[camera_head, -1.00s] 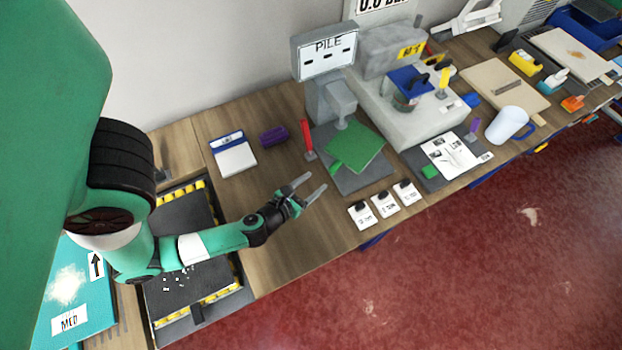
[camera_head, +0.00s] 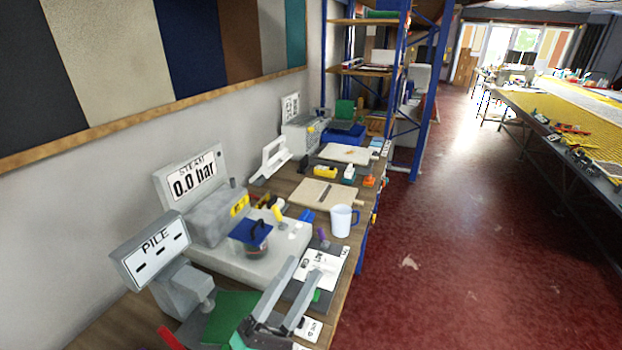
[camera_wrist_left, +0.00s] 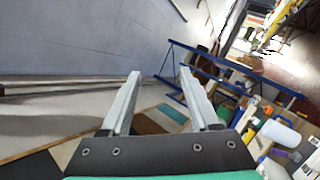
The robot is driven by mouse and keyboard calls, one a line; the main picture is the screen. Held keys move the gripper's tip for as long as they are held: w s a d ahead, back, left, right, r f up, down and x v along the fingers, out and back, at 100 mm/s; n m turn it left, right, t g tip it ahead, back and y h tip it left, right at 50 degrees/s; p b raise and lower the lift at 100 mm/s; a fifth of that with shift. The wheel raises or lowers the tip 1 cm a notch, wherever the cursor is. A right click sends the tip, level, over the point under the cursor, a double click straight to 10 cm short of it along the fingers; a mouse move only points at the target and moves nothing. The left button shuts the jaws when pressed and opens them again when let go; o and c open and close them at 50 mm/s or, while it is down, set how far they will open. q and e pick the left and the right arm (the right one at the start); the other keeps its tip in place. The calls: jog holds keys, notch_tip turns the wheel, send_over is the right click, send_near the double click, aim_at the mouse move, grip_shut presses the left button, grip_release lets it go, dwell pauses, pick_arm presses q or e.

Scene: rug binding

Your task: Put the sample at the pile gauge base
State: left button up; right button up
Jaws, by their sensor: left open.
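The green square sample (camera_head: 232,314) lies on the grey base (camera_head: 192,328) of the pile gauge (camera_head: 155,252), at the bottom left of the head view. My gripper and the picture's lower edge hide part of both. My left gripper (camera_head: 304,268) is in front of and to the right of the sample, its fingers apart. In the left wrist view my left gripper (camera_wrist_left: 160,85) is open, with nothing between its fingers. A small green patch shows beside a finger in the head view; I cannot tell what it is. My right gripper is not in view.
The steam unit (camera_head: 210,215) stands behind the pile gauge, with a blue-topped block (camera_head: 250,232) on its grey slab. Printed cards (camera_head: 320,268), a mug (camera_head: 341,221) and a beige board (camera_head: 318,193) lie farther along the crowded bench. The red floor (camera_head: 450,270) is open.

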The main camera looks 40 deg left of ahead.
pick_arm(q)
jog(key=d+r+m+h, duration=0.4)
jog(key=r+m+h, duration=0.1)
jog(key=r+m, duration=0.35)
jog(key=d+r+m+h, duration=0.4)
jog(key=r+m+h, duration=0.2)
jog(key=r+m, duration=0.3)
notch_tip(320, 180, up, 11)
jog(key=s+a+m+t+y, duration=0.2)
jog(key=m+y, duration=0.3)
jog(key=y, duration=0.3)
jog(key=shift+s+a+m, duration=0.3)
jog(key=shift+s+m, duration=0.05)
jog(key=shift+s, duration=0.1)
jog(key=shift+r, duration=0.1)
